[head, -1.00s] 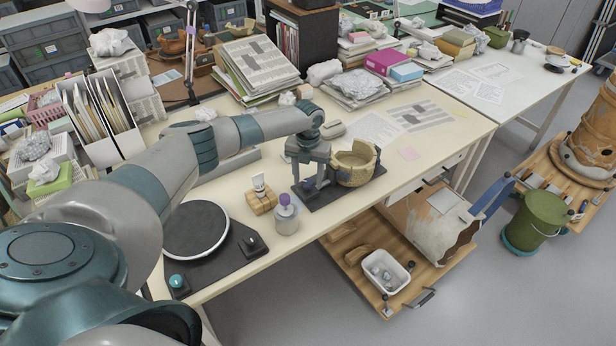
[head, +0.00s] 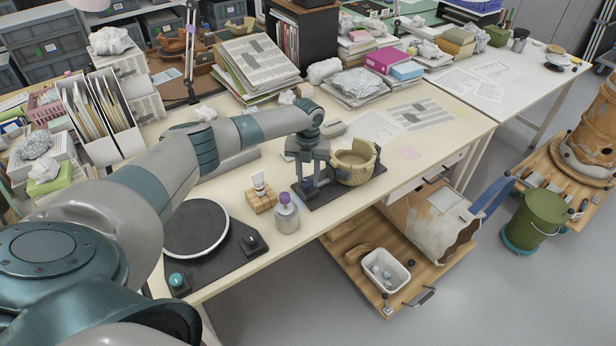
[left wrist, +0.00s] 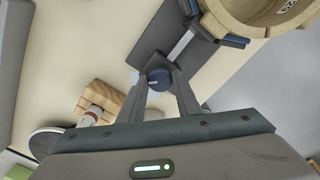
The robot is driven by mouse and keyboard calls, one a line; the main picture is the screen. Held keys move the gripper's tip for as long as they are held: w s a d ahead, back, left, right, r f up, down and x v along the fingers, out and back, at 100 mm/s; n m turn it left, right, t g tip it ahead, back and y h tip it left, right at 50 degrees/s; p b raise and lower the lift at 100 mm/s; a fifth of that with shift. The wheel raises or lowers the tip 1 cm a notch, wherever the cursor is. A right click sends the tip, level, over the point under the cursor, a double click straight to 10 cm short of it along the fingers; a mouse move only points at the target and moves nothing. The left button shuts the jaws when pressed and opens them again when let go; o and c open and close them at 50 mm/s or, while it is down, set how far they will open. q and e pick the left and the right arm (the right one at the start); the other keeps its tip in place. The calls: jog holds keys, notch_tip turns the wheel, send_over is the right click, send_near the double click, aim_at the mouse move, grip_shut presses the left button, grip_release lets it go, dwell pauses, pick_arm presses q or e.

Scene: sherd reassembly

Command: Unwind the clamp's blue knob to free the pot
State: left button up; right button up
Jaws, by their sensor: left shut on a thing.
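The pot (head: 354,162) is a tan, broken-rimmed vessel on a dark base plate (head: 376,181) near the table's front edge. Part of it shows at the top right of the left wrist view (left wrist: 255,20), with a dark blue clamp pad (left wrist: 236,41) against its side. My left gripper (head: 310,183) is beside the pot, on its left. In the left wrist view its fingers (left wrist: 160,88) are shut on the clamp's round blue knob (left wrist: 159,78), at the end of a pale metal bar (left wrist: 180,45). My right gripper is not in view.
A black turntable base (head: 235,262) is further left. Papers (head: 375,128) lie behind the pot. A floor trolley (head: 345,247) is below the table edge.

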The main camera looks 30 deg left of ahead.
pick_arm(q)
jog(key=n, duration=0.3)
jog(key=n+p, duration=0.1)
jog(key=n, duration=0.2)
jog(key=shift+r+n, duration=0.1)
jog(key=shift+n, duration=0.2)
jog(key=n+p, duration=0.1)
jog(key=n, duration=0.2)
jog(key=shift+n, duration=0.4)
jog(key=n+p, duration=0.1)
jog(key=n, duration=0.2)
jog(key=shift+n, duration=0.3)
jog(key=n+p, duration=0.1)
jog(key=n, duration=0.2)
jog(key=shift+n+p, duration=0.3)
jog(key=n+p, duration=0.1)
jog(key=n, duration=0.2)
jog(key=shift+r+n+p, duration=0.1)
jog(key=shift+n+p, duration=0.2)
jog(key=n+p, duration=0.1)
jog(key=n, duration=0.2)
jog(key=shift+n+p, duration=0.55)
jog(key=shift+n, duration=0.85)
